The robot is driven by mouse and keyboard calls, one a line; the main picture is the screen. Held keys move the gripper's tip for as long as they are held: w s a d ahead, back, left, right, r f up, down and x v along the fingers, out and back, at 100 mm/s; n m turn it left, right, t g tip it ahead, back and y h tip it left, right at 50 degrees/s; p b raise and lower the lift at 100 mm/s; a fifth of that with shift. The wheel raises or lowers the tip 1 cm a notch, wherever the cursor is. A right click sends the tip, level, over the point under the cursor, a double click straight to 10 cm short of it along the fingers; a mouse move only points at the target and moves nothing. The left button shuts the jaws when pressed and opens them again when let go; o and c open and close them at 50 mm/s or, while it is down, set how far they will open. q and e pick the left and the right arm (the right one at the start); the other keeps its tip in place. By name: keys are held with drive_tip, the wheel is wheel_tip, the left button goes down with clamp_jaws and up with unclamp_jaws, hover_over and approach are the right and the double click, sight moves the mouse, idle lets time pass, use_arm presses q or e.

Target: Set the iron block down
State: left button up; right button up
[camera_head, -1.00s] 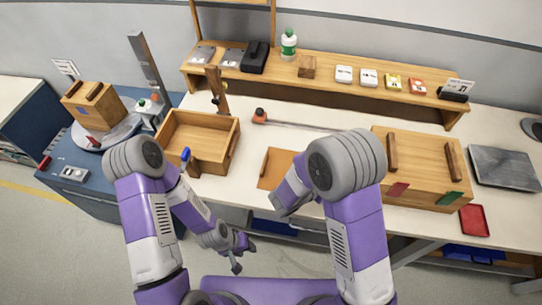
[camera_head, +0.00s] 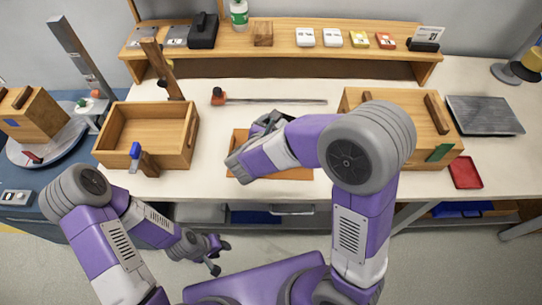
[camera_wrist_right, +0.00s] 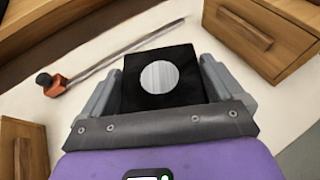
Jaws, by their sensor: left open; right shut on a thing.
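The iron block (camera_wrist_right: 160,76) is a black block with a pale round disc on its face. It fills the space between the two fingers of my right gripper (camera_wrist_right: 158,82) in the right wrist view. In the head view my right gripper (camera_head: 268,124) is over the bench near the brown mat (camera_head: 300,174), and the block is mostly hidden by the hand and arm. I cannot tell whether the block touches the bench. My left gripper (camera_head: 222,258) is open and empty, low in front of the bench.
An open wooden box (camera_head: 120,143) stands left on the white bench (camera_head: 230,189). A long-handled tool (camera_head: 270,100) lies behind my right gripper. A wooden chest (camera_head: 390,103), grey plate (camera_head: 484,115) and red tray (camera_head: 465,172) are to the right. A shelf (camera_head: 285,47) runs along the back.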

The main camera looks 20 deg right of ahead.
drive_tip(key=shift+w+d+r+n+b, duration=0.1)
drive_tip(key=shift+r+n+b, duration=0.2)
drive_tip(key=shift+b, duration=0.85)
drive_tip(key=shift+t, duration=0.3)
drive_tip(key=shift+f+b, duration=2.2)
drive_tip(key=shift+f, duration=2.7)
drive_tip(key=shift+f, duration=0.1)
drive_tip(key=o, duration=1.7)
drive_tip(key=shift+f+y, duration=0.15)
drive_tip(key=shift+y, duration=0.15)
